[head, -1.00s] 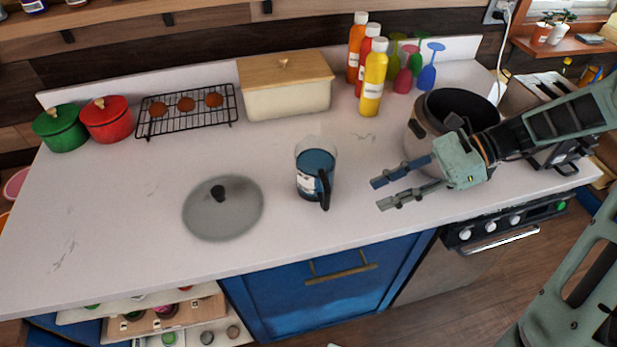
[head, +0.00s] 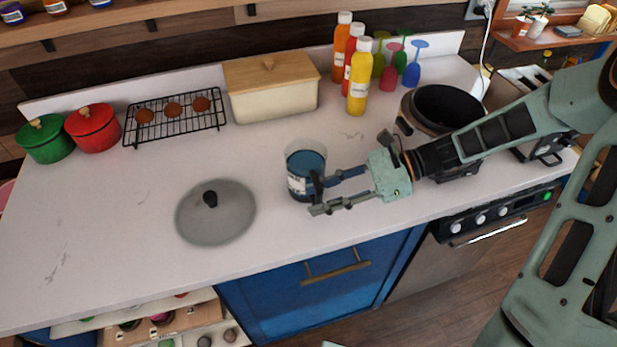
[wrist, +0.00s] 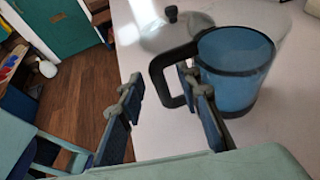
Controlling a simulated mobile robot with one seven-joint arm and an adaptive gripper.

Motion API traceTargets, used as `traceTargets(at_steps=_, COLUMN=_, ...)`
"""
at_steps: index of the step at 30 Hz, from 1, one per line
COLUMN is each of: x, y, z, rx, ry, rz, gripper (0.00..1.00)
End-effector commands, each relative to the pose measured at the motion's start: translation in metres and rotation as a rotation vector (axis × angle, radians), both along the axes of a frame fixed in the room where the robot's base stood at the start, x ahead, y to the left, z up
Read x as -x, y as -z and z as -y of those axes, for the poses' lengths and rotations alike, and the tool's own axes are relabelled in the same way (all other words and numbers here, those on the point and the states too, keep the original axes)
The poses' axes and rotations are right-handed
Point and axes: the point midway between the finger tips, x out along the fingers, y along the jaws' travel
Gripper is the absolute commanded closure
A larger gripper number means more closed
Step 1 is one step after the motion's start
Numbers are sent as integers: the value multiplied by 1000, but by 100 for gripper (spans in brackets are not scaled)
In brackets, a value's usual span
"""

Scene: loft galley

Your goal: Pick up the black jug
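The jug (head: 304,164) stands upright on the white counter. It has a clear upper wall, a blue lower part, a pale label and a black handle. In the wrist view the jug (wrist: 232,82) is at the right, with its black rim and handle (wrist: 158,76) towards my fingers. My gripper (head: 319,197) is open at the jug's right front side, with its fingertips at the handle. In the wrist view one finger of my gripper (wrist: 160,82) overlaps the handle's opening and the other is left of the handle. I cannot tell whether either touches it.
A glass lid (head: 216,222) lies left of the jug. A bread box (head: 270,100), cooling rack (head: 174,126) and red pot (head: 93,128) stand at the back. The front-left counter is clear.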

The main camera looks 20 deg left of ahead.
Motion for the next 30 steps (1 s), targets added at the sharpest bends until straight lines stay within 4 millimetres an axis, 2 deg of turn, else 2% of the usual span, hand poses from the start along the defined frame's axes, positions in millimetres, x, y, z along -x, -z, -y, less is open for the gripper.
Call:
traceTargets(at_steps=9, x=2, y=3, z=-6, rx=1, ry=1, rz=1, gripper=68)
traceTargets(at_steps=18, x=2, y=3, z=-6, rx=1, ry=1, rz=1, gripper=100)
traceTargets(at_steps=30, x=2, y=2, z=-6, rx=-2, ry=0, rz=2, gripper=100)
